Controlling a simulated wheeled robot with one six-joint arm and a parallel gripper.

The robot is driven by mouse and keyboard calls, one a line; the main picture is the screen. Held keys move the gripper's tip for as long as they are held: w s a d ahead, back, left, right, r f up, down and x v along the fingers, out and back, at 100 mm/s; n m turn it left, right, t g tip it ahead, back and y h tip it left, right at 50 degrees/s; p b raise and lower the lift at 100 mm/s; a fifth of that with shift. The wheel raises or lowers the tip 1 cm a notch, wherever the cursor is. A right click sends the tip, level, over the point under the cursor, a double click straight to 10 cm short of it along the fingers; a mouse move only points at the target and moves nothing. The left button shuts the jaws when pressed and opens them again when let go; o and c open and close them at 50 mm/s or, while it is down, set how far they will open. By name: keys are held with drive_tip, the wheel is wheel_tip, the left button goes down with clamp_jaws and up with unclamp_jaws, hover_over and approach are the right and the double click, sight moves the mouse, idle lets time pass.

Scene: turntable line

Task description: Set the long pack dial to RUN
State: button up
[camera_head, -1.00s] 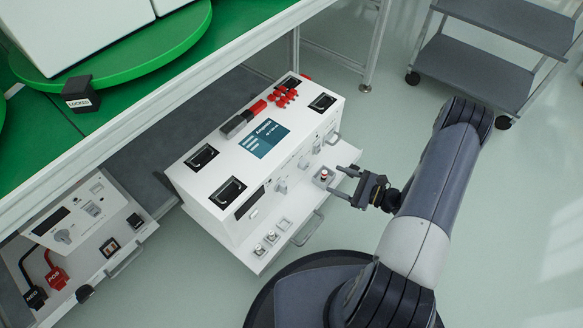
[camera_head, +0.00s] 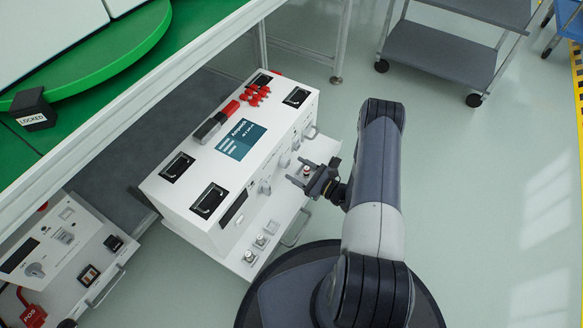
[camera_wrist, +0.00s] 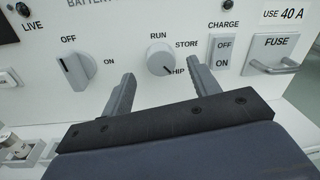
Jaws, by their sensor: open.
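The long pack (camera_head: 190,155) is a white box with a dark display label, under the green table edge. In the wrist view its front panel (camera_wrist: 130,30) fills the background. The dial (camera_wrist: 160,62) is a round light-grey knob with RUN above left, STORE at right and SHIP at lower right. Contact cannot be told. In the head view my gripper (camera_head: 302,172) is at the panel.
An OFF/ON knob (camera_wrist: 75,70) is left of the dial, a CHARGE rocker (camera_wrist: 222,50) and FUSE handle (camera_wrist: 275,66) at right. A LOCKED block (camera_head: 33,108) sits on the green table. A second pack (camera_head: 60,245) is at lower left. A grey cart (camera_head: 450,60) stands behind open floor.

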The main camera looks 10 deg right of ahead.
sight(288, 164)
drive_tip(key=shift+x, duration=1.5)
drive_tip(key=shift+c, duration=0.6)
drive_tip(key=c, duration=0.9)
drive_tip(key=shift+b, duration=0.3)
